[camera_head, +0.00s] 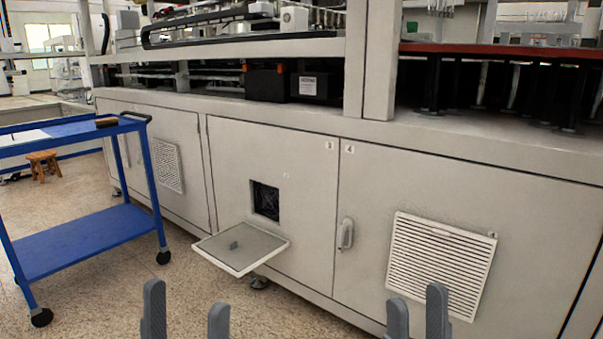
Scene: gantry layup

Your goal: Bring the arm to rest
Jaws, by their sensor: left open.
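My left gripper (186,315) shows at the bottom edge, left of the middle. Its two grey fingers point up and stand well apart, with only floor between them. My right gripper (417,314) shows at the bottom edge, right of the middle. Its fingers are apart by a narrower gap, with nothing seen between them. Both grippers appear in front of the cabinet and hold nothing visible. The arms behind the fingers are out of frame.
A long beige cabinet (285,150) spans the view. A louvred vent (440,262) and door handle (346,234) are at right. A blue cart (85,238) stands left, with a wooden stool (43,165) behind.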

